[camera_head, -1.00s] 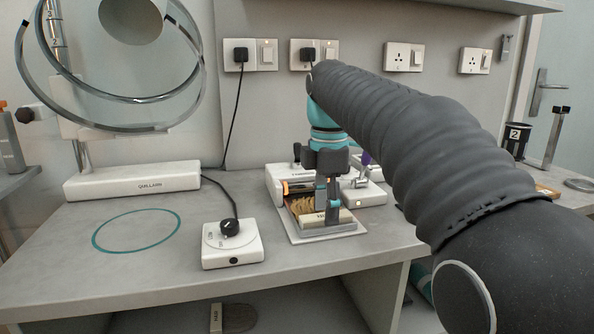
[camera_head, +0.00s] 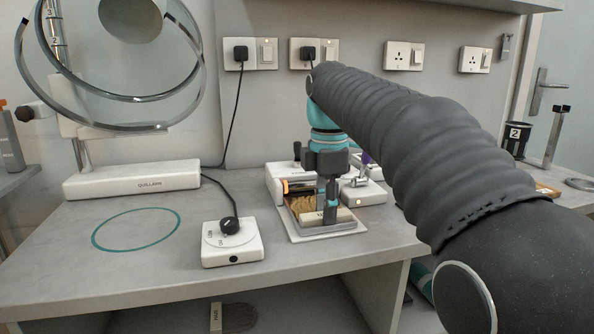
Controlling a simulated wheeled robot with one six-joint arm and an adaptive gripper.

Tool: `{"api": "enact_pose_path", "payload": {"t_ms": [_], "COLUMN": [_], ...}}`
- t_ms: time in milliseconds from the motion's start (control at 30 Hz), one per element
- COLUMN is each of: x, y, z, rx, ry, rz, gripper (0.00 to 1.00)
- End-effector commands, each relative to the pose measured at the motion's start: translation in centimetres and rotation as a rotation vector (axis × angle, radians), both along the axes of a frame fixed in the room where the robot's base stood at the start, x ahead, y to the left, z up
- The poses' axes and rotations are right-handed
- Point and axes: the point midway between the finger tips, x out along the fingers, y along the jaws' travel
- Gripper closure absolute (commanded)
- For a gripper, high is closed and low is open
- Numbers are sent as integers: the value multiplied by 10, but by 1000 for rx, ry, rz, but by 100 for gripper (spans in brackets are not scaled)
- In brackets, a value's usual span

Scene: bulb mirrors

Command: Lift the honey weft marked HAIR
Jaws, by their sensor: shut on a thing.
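The honey weft (camera_head: 303,204) lies on a pale tray (camera_head: 318,237) on the bench, right of centre. It has golden strands and a cream bar (camera_head: 345,215) along its near edge. The lettering on the bar is mostly hidden behind a finger. My gripper (camera_head: 328,215) points down over the tray and is shut on the cream bar of the weft. The bar still appears to be at the tray, with no clear gap beneath it.
A white dial box (camera_head: 233,244) stands left of the tray, with a black cable. A teal ring (camera_head: 137,230) marks clear bench. White equipment (camera_head: 362,194) stands close behind the tray. A dark tuft (camera_head: 239,317) lies below the bench.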

Motion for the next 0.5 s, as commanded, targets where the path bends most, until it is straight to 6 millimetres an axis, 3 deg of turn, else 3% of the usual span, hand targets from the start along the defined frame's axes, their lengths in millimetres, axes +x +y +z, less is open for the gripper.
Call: {"api": "enact_pose_path", "payload": {"t_ms": [500], "x": [0], "y": [0], "z": [4], "rx": [-6], "ry": [23], "rz": [0], "gripper": [100]}}
